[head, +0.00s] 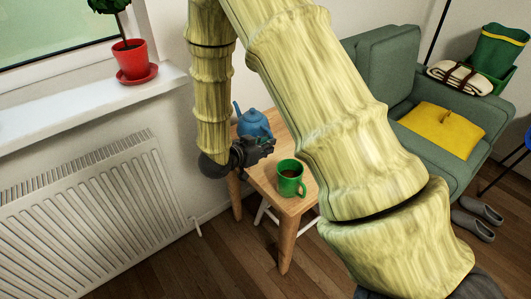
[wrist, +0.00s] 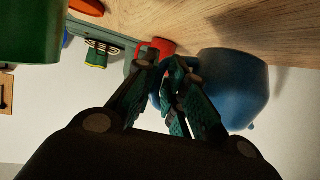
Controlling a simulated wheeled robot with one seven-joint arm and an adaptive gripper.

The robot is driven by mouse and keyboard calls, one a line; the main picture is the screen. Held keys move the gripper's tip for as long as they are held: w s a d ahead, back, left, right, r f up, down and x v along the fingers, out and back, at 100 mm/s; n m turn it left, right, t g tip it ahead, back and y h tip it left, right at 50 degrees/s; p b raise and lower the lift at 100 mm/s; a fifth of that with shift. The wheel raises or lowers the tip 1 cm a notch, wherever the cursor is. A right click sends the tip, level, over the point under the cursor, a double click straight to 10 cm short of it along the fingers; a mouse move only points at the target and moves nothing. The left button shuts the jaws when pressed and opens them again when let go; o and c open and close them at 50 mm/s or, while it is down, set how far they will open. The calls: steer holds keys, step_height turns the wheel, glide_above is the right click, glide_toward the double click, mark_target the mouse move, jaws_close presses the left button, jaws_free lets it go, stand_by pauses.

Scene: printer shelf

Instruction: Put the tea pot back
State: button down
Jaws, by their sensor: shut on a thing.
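The blue tea pot (head: 253,124) is upright at the far end of the small wooden table (head: 292,205). I cannot tell whether its base touches the wood. My gripper (head: 263,147) is at the near side of the tea pot and hides part of it. In the wrist view, which is upside down, the tea pot's body (wrist: 233,88) is right of my fingertips (wrist: 168,64). The fingers are shut on a thin blue part of the pot, largely hidden between them.
A green mug (head: 290,178) with dark liquid stands on the table, close to my gripper. A red object (wrist: 163,45) shows behind the fingertips. A radiator (head: 90,215) and windowsill (head: 90,110) are left; a green armchair (head: 385,60) is right.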

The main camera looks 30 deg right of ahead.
steer(key=shift+w+f, duration=0.1)
steer(key=shift+f, duration=1.35)
steer(key=c, duration=1.5)
jaws_free()
steer(key=shift+o, duration=0.2)
steer(key=shift+f, duration=0.1)
steer(key=p+v, duration=0.1)
steer(key=v, duration=1.1)
